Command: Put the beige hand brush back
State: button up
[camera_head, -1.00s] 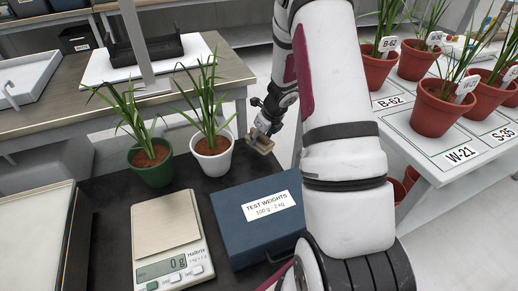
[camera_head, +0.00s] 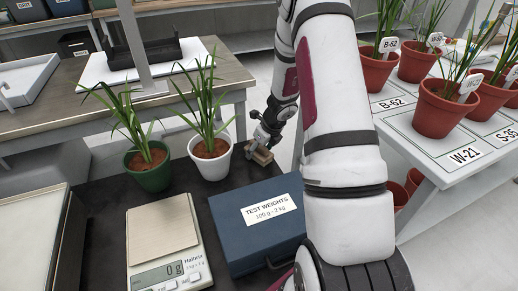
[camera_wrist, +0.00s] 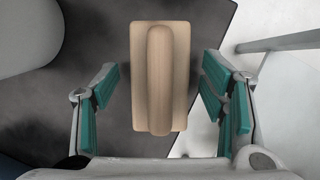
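The beige hand brush (camera_wrist: 160,75) lies between the spread fingers of my gripper (camera_wrist: 160,100) in the wrist view, with a gap on each side. It has a rectangular block and a raised rounded handle along it. In the head view the brush (camera_head: 261,155) sits near the far right corner of the dark bench top, beside the white pot. My gripper (camera_head: 262,142) is over it, open, and largely small in that view. Whether the brush rests on the surface is hard to tell.
A white pot (camera_head: 212,166) and a green pot (camera_head: 150,177) with plants stand left of the gripper. A blue test-weights case (camera_head: 235,240) and a scale (camera_head: 165,275) reading 0 g are nearer. A table (camera_head: 440,165) with red pots is at right.

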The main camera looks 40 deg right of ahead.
jog(key=p+v, duration=0.5)
jog(key=v, duration=0.7)
jog(key=s+a+r+n+y, duration=0.1)
jog(key=a+r+n+y, duration=0.2)
jog(key=a+r+n, duration=0.9)
jog(key=s+a+r+n+g, duration=0.1)
jog(key=s+a+r+n, duration=0.5)
jog(key=s+a+r, duration=0.4)
jog(key=s+a+r+n+g+h, duration=0.1)
jog(key=s+n, duration=0.7)
jog(key=s, duration=0.3)
jog(key=s+a+r+n+g+h, duration=0.1)
jog(key=s+n+g+h, duration=0.1)
jog(key=s+n, duration=0.6)
jog(key=s, duration=0.3)
jog(key=shift+s+a+r+n+h, duration=0.15)
jog(key=shift+a+r+n+h, duration=0.05)
jog(key=shift+a+n+h, duration=0.1)
